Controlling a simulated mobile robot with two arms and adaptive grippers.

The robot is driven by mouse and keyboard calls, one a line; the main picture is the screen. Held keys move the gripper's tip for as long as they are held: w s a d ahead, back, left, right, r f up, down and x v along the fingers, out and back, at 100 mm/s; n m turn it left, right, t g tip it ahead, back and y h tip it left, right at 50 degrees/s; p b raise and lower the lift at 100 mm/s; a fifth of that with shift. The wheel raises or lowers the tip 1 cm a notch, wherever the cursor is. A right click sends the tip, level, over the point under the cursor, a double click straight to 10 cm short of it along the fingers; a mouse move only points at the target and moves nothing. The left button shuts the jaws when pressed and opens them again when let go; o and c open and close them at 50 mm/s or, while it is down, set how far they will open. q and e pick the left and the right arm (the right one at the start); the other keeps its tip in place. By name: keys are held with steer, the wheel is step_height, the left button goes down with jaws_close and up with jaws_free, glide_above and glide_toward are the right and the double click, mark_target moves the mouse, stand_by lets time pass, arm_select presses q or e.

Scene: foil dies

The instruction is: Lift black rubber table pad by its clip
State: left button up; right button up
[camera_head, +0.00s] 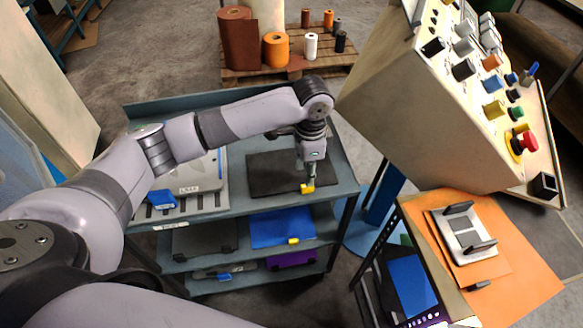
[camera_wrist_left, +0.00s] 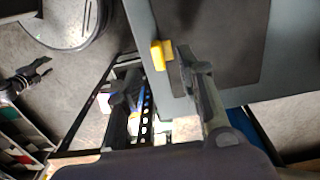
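The black rubber table pad (camera_head: 272,174) lies flat on the top shelf of the blue-grey cart (camera_head: 240,207). Its yellow clip (camera_head: 307,188) sits at the pad's front right edge. My left gripper (camera_head: 310,178) points down at the clip from above. In the left wrist view, the two fingers (camera_wrist_left: 158,72) stand apart. The yellow clip (camera_wrist_left: 161,54) shows between them, close beside the right finger's tip; I cannot tell whether they touch. The pad (camera_wrist_left: 225,40) shows beyond that finger. My right gripper is not recognisable in either view.
A grey case (camera_head: 190,175) with a blue clip lies left of the pad. Lower shelves hold a blue sheet (camera_head: 280,228) with a yellow clip and a purple sheet (camera_head: 292,258). A large control box (camera_head: 420,110) stands at the right, above an orange mat (camera_head: 520,255).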

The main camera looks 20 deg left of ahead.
arm_select(q)
step_height(320, 180, down, 6)
steer(key=shift+s+r+p, duration=0.15)
steer(key=shift+r+p, duration=0.1)
steer(key=shift+p, duration=0.55)
steer(key=shift+f, duration=0.25)
steer(key=shift+c, duration=0.4)
jaws_close()
steer(key=shift+r, duration=0.1)
